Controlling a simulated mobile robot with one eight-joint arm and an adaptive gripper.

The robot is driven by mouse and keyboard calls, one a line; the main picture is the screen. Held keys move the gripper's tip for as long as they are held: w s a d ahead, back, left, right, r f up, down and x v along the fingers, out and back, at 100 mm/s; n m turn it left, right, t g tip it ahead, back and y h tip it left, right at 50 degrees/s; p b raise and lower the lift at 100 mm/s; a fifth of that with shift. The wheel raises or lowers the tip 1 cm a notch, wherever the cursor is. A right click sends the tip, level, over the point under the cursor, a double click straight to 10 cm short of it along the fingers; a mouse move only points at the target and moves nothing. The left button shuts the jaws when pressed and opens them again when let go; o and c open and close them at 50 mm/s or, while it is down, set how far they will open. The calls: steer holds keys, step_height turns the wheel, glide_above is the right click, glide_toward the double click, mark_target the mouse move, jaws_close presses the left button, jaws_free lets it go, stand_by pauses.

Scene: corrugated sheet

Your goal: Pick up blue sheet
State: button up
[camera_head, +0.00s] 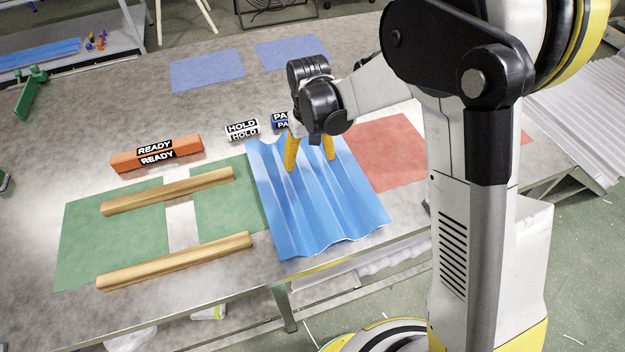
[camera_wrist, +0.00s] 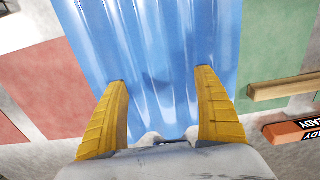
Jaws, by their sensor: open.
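The blue sheet (camera_head: 325,205) is corrugated and lies on the grey table, between the green area at left and the red area at right. It fills the upper middle of the wrist view (camera_wrist: 150,50). My gripper (camera_head: 311,163) is over the sheet's far half, its yellow fingers pointing down. In the wrist view the fingers (camera_wrist: 162,85) are spread wide with only sheet surface between them. I cannot tell whether the fingertips touch the sheet. My gripper and arm hide part of the sheet's far edge.
Two wooden bars (camera_head: 170,190) lie across the green mats (camera_head: 85,235) at left. An orange READY block (camera_head: 155,155) and a white HOLD block (camera_head: 243,130) stand behind. A red mat (camera_head: 385,150) is at right. Blue mats (camera_head: 207,70) lie farther back, with bare table around them.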

mark_target(311, 178)
step_height(311, 178, down, 8)
steer(key=b, duration=0.3)
steer(key=shift+s, duration=0.15)
steer(key=shift+d+r, duration=0.1)
steer(key=c, duration=1.6)
